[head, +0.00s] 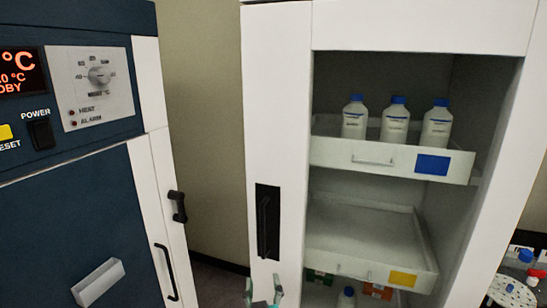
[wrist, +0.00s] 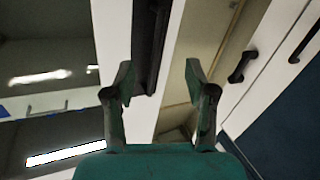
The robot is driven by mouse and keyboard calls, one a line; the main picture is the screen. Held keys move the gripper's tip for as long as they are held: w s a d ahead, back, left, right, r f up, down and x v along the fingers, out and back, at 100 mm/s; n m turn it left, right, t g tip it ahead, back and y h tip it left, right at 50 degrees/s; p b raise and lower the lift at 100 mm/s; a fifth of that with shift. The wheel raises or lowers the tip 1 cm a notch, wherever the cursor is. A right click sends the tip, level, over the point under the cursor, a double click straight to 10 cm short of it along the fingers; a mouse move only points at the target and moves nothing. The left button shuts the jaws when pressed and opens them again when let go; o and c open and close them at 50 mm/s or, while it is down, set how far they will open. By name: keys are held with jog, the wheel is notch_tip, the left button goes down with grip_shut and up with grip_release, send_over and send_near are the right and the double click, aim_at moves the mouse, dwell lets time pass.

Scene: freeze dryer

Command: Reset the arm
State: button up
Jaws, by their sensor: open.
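My gripper (wrist: 158,85) is open and empty in the wrist view, with its two green fingers spread apart. In the head view only the tips of my gripper (head: 263,292) show at the bottom edge, below the black handle (head: 266,222) of the white cabinet (head: 278,120). In the wrist view the dark handle recess (wrist: 151,40) lies beyond the gap between the fingers. I cannot tell the distance, but nothing is between the fingers.
The cabinet's upper drawer (head: 335,156) holds three blue-capped bottles. The middle drawer (head: 330,245) is empty, and boxes and a bottle sit below. A blue unit (head: 70,200) with black handles stands at left. A round rack (head: 512,291) is at lower right.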

jog(key=s+d+f+g+y, duration=0.1)
jog(key=s+d+f, duration=0.6)
jog(key=s+f, duration=0.3)
jog(key=s+d+f+g, duration=0.1)
jog(key=s+d+f, duration=0.55)
jog(key=s, duration=0.55)
jog(key=s+d+r+m, duration=0.1)
jog(key=s+d, duration=0.1)
jog(key=s, duration=0.7)
jog(key=s+d+r+m+h, duration=0.1)
jog(key=s+d+r, duration=0.1)
jog(key=s, duration=0.7)
jog(key=s+d+r+h, duration=0.1)
jog(key=s+d, duration=0.2)
jog(key=s, duration=0.6)
jog(key=shift+s+d+r+m+g, duration=0.25)
jog(key=shift+s+m+g, duration=0.1)
jog(key=shift+m+g, duration=0.05)
